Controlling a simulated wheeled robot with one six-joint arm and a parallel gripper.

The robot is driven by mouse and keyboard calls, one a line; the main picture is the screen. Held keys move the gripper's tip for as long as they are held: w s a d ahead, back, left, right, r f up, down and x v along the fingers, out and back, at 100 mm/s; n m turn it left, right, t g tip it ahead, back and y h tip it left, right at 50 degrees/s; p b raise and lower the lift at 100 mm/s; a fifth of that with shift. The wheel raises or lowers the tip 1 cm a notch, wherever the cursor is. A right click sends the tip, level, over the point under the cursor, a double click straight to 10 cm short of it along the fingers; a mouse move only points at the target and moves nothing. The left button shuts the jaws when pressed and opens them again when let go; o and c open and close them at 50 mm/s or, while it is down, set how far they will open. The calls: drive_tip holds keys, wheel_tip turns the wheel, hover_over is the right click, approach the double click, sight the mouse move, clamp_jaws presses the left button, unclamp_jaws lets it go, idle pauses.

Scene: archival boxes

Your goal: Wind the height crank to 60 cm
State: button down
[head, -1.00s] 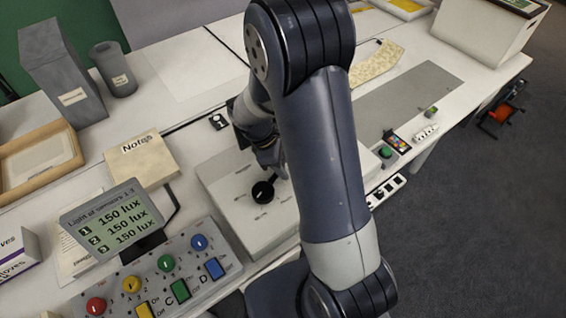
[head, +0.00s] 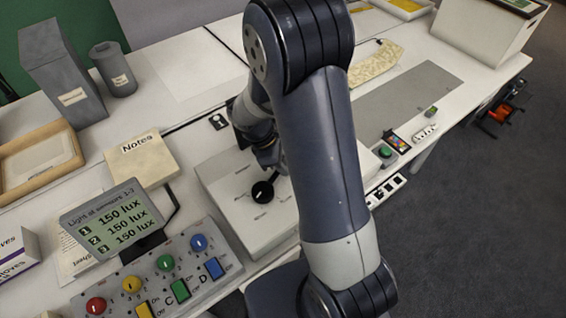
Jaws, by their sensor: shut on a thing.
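A black round crank (head: 262,192) sits on top of a pale box (head: 222,187) in the middle of the head view. Its short arm points to the upper right, towards my gripper. Small markings surround it on the box lid, too small to read. My gripper (head: 276,166) is just above and right of the crank's hub, partly hidden behind my own arm. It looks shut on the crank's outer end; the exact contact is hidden. No height reading in cm can be made out.
A display (head: 112,220) reading 150 lux and a control panel (head: 160,280) with coloured knobs stand at the lower left. A Notes pad (head: 142,160) lies left of the box. A green button (head: 385,152) and power strip (head: 386,190) lie to the right.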

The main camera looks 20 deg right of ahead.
drive_tip(key=w+a+n+t, duration=0.1)
drive_tip(key=n, duration=0.1)
drive_tip(key=w+a+n+t, duration=0.1)
drive_tip(key=w+a+n, duration=0.1)
drive_tip(key=n, duration=0.1)
drive_tip(key=shift+a+r+p, duration=0.1)
drive_tip(key=shift+a+p, duration=0.1)
drive_tip(key=shift+p, duration=0.1)
drive_tip(key=c, duration=1.3)
unclamp_jaws()
drive_tip(key=shift+s, duration=0.1)
drive_tip(key=v, duration=1)
drive_tip(key=shift+s+a+r, duration=0.1)
drive_tip(key=shift+a+r, duration=0.15)
drive_tip(key=shift+r, duration=0.05)
drive_tip(key=shift+f, duration=0.1)
